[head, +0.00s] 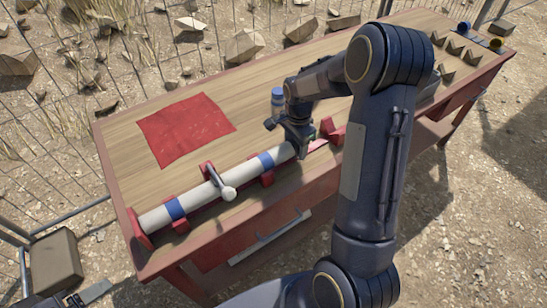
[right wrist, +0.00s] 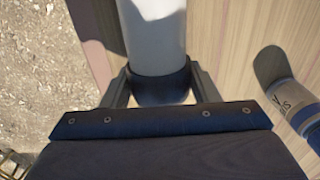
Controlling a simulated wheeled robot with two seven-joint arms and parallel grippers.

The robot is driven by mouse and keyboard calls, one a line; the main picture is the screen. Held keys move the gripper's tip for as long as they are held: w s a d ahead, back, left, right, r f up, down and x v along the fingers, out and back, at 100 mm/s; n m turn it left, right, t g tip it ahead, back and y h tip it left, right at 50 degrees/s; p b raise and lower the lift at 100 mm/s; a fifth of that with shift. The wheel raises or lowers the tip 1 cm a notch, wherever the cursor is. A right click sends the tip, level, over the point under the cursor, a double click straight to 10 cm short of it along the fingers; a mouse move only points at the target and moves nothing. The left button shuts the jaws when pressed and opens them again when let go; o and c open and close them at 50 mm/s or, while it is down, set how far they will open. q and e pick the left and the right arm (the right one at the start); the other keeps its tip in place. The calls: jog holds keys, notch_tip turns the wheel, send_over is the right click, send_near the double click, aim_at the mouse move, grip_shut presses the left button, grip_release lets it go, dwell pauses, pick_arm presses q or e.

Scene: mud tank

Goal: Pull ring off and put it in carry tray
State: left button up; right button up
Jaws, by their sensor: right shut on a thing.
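A white tube (head: 200,195) with blue bands lies in red cradles along the table's front edge, with a clamp over its middle. My right gripper (head: 302,148) is at the tube's right end. In the right wrist view, the fingers of my right gripper (right wrist: 160,82) are shut on the dark ring (right wrist: 162,90), which sits around the end of the white tube (right wrist: 155,35). In the head view the ring is mostly hidden by the gripper. My left gripper (head: 88,294) shows only in part at the lower left corner. I cannot make out the carry tray for certain.
A blue-capped bottle (head: 278,98) stands behind the right gripper; it also shows in the right wrist view (right wrist: 292,100). A red cloth (head: 185,128) lies flat on the wooden table (head: 125,130). Several V-shaped blocks (head: 455,47) stand at the far right. My right arm hides part of the table.

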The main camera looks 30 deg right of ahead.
jog(key=shift+w+d, duration=0.1)
jog(key=shift+d, duration=0.85)
notch_tip(320, 180, up, 8)
jog(key=p, duration=0.5)
jog(key=shift+f+p, duration=0.2)
jog(key=shift+p, duration=0.1)
